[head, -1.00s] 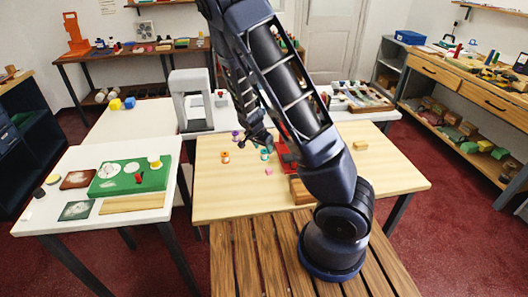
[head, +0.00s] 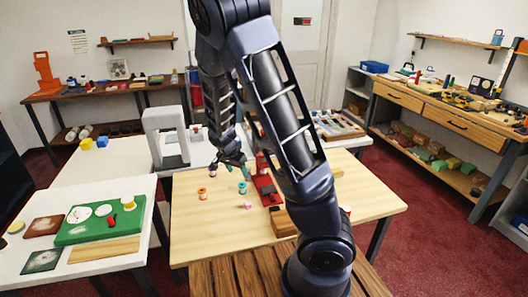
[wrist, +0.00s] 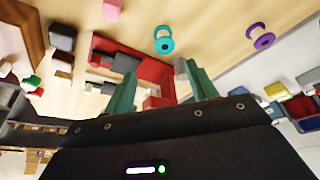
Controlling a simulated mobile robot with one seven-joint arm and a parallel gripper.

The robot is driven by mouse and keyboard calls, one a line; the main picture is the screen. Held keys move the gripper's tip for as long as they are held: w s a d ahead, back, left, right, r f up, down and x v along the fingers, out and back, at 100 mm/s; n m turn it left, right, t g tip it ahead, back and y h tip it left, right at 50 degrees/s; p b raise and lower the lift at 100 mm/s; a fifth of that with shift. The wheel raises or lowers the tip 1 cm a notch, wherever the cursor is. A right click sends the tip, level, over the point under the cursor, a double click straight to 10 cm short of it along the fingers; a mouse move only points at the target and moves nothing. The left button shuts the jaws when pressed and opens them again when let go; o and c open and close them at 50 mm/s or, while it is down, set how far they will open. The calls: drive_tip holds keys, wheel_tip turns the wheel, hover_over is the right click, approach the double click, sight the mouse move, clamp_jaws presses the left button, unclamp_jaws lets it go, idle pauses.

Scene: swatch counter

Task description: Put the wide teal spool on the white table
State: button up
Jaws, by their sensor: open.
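The teal spool (head: 243,188) stands on the light wooden table (head: 330,205), left of a red item (head: 266,188). In the wrist view the teal spool (wrist: 163,40) is beyond the fingertips, with its round hole visible. My gripper (head: 236,166) is above and slightly behind it in the head view, apart from it. The wrist view shows its teal fingers (wrist: 160,82) spread with nothing between them. A white table (head: 40,281) stands at the left. Another white table top (head: 85,172) lies behind it, so I cannot tell which one is meant.
An orange spool (head: 202,193), a purple spool (wrist: 261,38) and a pink piece (head: 248,205) stand near the teal spool. The left white table carries a green board (head: 75,236) with round pieces. A grey-white machine (head: 152,122) rises behind the wooden table.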

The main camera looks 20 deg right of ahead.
drive_tip(key=s+d+r+n+t+y, duration=0.1)
drive_tip(key=s+d+r+n, duration=0.3)
drive_tip(key=s+r, duration=0.7)
drive_tip(key=s+d+r+n+y, duration=0.2)
drive_tip(key=s+d+r+n, duration=0.2)
drive_tip(key=s+d+r, duration=0.5)
drive_tip(key=s+r, duration=0.3)
drive_tip(key=r, duration=0.3)
drive_tip(key=shift+d+r+n+t, duration=0.15)
drive_tip(key=shift+d+n+t, duration=0.15)
drive_tip(key=shift+t, duration=0.1)
drive_tip(key=shift+o, duration=0.4)
drive_tip(key=shift+s+r, duration=0.1)
drive_tip(key=shift+s, duration=0.3)
